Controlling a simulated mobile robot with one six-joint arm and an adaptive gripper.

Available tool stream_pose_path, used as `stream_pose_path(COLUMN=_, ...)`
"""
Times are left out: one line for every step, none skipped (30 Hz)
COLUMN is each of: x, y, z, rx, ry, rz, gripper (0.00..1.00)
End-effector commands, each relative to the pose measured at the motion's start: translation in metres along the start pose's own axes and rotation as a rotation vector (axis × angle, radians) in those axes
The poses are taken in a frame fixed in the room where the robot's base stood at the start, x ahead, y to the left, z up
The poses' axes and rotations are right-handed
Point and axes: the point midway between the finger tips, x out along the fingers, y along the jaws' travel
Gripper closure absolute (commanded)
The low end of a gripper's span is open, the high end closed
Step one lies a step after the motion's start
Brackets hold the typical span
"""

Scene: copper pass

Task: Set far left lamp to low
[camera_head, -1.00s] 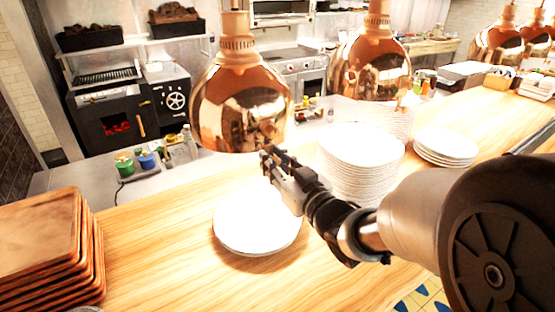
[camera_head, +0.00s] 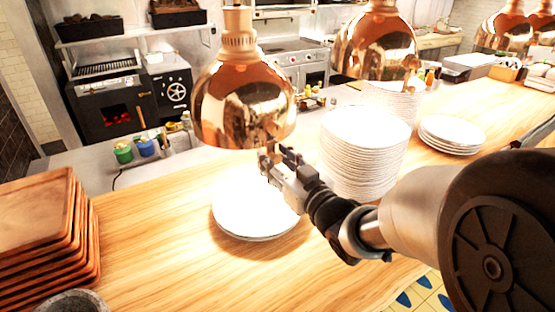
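The far left lamp (camera_head: 242,105) is a copper dome hanging over the left part of the wooden counter. Its light falls brightly on white plates (camera_head: 252,222) below it. My gripper (camera_head: 273,158) is just under the lamp's lower right rim, above the plates. Its two fingers show a gap between them and nothing is seen held. I cannot tell whether a finger touches the rim. No lamp switch or knob is clearly visible; the underside of the dome is hidden.
A second copper lamp (camera_head: 376,45) hangs to the right, over tall plate stacks (camera_head: 364,150). A lower plate stack (camera_head: 452,134) stands farther right. Wooden trays (camera_head: 40,235) are piled at left, with a stone bowl (camera_head: 72,303) in front. The counter (camera_head: 150,235) is clear between trays and plates.

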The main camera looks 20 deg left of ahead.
Motion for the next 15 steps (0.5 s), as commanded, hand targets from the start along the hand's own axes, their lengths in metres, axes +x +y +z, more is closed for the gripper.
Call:
stream_pose_path(x=0.0, y=0.0, z=-0.001, rx=0.0, ry=0.001, rz=0.0, gripper=0.59)
stream_pose_path(x=0.0, y=0.0, z=-0.001, rx=0.0, ry=0.002, rz=0.0, gripper=0.59)
stream_pose_path(x=0.0, y=0.0, z=-0.001, rx=0.0, ry=0.002, rz=0.0, gripper=0.59)
stream_pose_path(x=0.0, y=0.0, z=-0.001, rx=-0.001, ry=0.003, rz=0.0, gripper=0.59)
stream_pose_path(x=0.0, y=0.0, z=-0.001, rx=-0.001, ry=0.003, rz=0.0, gripper=0.59)
stream_pose_path(x=0.0, y=0.0, z=-0.001, rx=-0.001, ry=0.003, rz=0.0, gripper=0.59)
stream_pose_path(x=0.0, y=0.0, z=-0.002, rx=-0.001, ry=0.003, rz=0.0, gripper=0.59)
stream_pose_path(x=0.0, y=0.0, z=-0.002, rx=-0.001, ry=0.004, rz=0.0, gripper=0.59)
stream_pose_path(x=-0.001, y=0.0, z=-0.002, rx=-0.001, ry=0.004, rz=0.0, gripper=0.59)
stream_pose_path(x=-0.002, y=0.0, z=-0.002, rx=-0.001, ry=0.004, rz=0.001, gripper=0.59)
stream_pose_path(x=-0.003, y=0.001, z=-0.002, rx=-0.001, ry=0.004, rz=0.001, gripper=0.59)
stream_pose_path(x=-0.007, y=0.001, z=-0.002, rx=-0.001, ry=0.003, rz=0.001, gripper=0.59)
stream_pose_path(x=-0.011, y=0.001, z=-0.002, rx=-0.001, ry=0.003, rz=0.002, gripper=0.59)
stream_pose_path(x=-0.015, y=0.001, z=-0.002, rx=-0.001, ry=0.004, rz=0.003, gripper=0.59)
stream_pose_path(x=-0.021, y=0.001, z=-0.002, rx=-0.001, ry=0.004, rz=0.003, gripper=0.59)
